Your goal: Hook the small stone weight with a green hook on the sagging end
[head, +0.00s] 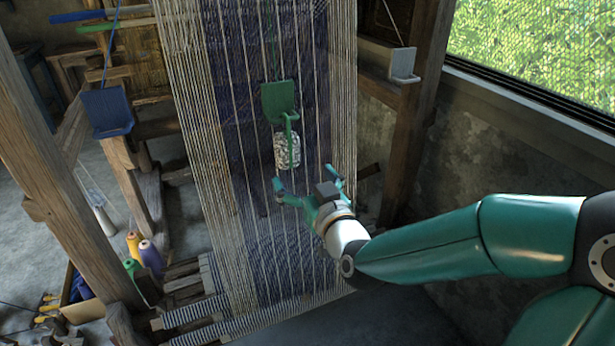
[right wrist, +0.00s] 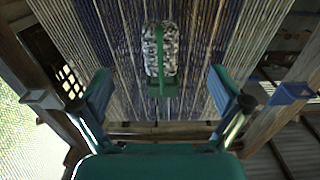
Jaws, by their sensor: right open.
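The small speckled stone weight (head: 287,151) with its green hook (head: 291,125) is in front of the cloth, just below a green bracket (head: 278,99) on a green cord. The hook overlaps the bracket's lower edge; whether it rests on it is unclear. My right gripper (head: 307,179) is open and empty, just below the weight, with its fingers pointing toward the loom. In the right wrist view the weight (right wrist: 168,48) lies ahead, between and beyond the open fingers. I cannot make out which end sags. My left gripper is out of view.
A blue bracket (head: 107,112) hangs at left and a white bracket (head: 403,65) at right. The warp (head: 215,220) fills the middle. Wooden posts (head: 70,170) frame it. Thread cones (head: 150,257) stand at lower left. Clear floor lies in front at right.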

